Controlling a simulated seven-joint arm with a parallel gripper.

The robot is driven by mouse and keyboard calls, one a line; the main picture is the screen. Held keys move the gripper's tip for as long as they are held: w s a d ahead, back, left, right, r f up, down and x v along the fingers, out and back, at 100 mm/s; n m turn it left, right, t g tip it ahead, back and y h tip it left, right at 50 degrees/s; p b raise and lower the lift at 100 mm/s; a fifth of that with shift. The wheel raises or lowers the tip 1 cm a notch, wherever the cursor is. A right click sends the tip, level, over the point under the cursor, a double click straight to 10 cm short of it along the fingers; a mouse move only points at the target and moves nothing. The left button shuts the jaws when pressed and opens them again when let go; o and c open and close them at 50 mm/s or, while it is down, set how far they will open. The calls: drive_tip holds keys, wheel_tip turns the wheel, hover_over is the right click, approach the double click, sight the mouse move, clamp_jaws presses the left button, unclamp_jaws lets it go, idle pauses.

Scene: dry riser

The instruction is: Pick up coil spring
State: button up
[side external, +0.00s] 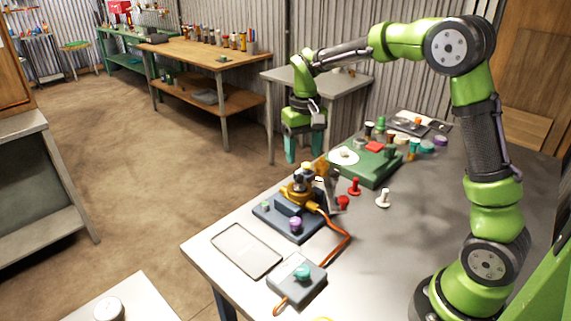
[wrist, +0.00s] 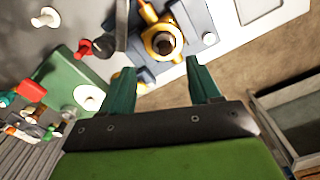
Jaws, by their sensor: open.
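I cannot make out a coil spring for certain in either view; it may be hidden or too small to tell among the small parts. My gripper (side external: 304,152) hangs open, pointing down, above the back of the worktable. In the wrist view, its two teal fingers (wrist: 160,68) are spread apart with nothing between them. A yellow fitting (side external: 301,190) on a blue-grey base (side external: 283,222) stands below and in front of my gripper. In the wrist view, the yellow fitting (wrist: 163,42) shows just beyond the fingertips.
A green box (side external: 374,170) carries a white disc (side external: 343,156) and a red block. Red knobs (side external: 354,187) and a white knob (side external: 383,198) stand near it. An orange cable (side external: 340,243) runs to a grey button box (side external: 298,285). A flat tray (side external: 246,250) lies at the table's left edge.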

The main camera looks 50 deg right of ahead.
sight(301, 177)
drive_tip(key=shift+a+f, duration=0.15)
drive_tip(key=shift+f, duration=1.85)
drive_tip(key=shift+a+f, duration=0.1)
drive_tip(key=shift+f, duration=1.85)
drive_tip(key=c, duration=1.1)
